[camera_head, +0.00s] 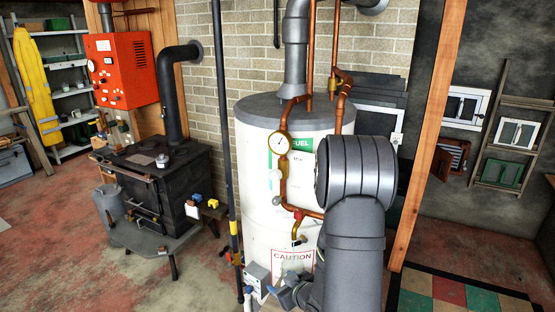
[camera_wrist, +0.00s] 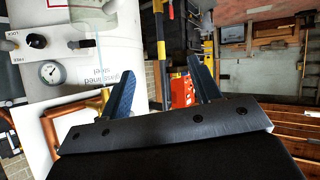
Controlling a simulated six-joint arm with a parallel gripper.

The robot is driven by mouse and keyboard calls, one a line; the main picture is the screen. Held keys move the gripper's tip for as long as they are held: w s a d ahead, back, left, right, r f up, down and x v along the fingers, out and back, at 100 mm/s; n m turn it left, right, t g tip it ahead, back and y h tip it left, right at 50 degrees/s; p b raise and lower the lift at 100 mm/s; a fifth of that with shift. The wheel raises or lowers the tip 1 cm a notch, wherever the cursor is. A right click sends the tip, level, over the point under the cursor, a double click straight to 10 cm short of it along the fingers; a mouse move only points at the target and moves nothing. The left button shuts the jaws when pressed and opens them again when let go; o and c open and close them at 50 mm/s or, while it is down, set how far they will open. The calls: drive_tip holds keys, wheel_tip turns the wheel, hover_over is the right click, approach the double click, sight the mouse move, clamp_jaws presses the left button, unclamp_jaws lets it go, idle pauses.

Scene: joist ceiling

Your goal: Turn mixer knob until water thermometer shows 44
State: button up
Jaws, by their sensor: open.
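The round brass-rimmed thermometer (camera_head: 280,144) sits on a copper pipe in front of the white water heater (camera_head: 255,185). Its needle shows, but the numbers are too small to read. A red-topped fitting (camera_head: 298,214) is on the copper pipe below; I cannot tell whether it is the mixer knob. The wrist view shows a black knob (camera_wrist: 36,41) beside lettering, with a small round gauge (camera_wrist: 48,72) near it. My gripper (camera_head: 284,287) is low in front of the heater. In the wrist view my gripper (camera_wrist: 164,82) has its fingers apart with nothing between them.
My grey arm hides the heater's right side. A grey control box (camera_head: 257,274) is low on the heater, beside my gripper. A thin dark pole (camera_head: 228,150) stands to its left. A black stove (camera_head: 155,185) is farther left, and a wooden post (camera_head: 430,140) is at right.

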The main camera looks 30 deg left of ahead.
drive_tip(key=w+a+r+m+t, duration=0.2)
drive_tip(key=w+a+r+t, duration=0.55)
drive_tip(key=r, duration=0.45)
drive_tip(key=m+t+h, duration=0.4)
drive_tip(key=m+h, duration=0.5)
drive_tip(key=h, duration=0.1)
approach(278, 173)
drive_tip(key=w, duration=0.4)
drive_tip(key=w+a+f, duration=0.1)
drive_tip(key=w, duration=0.7)
drive_tip(key=shift+w+a+f, duration=0.15)
drive_tip(key=shift+f, duration=0.1)
drive_tip(key=c, duration=1)
drive_tip(key=shift+m, duration=1.5)
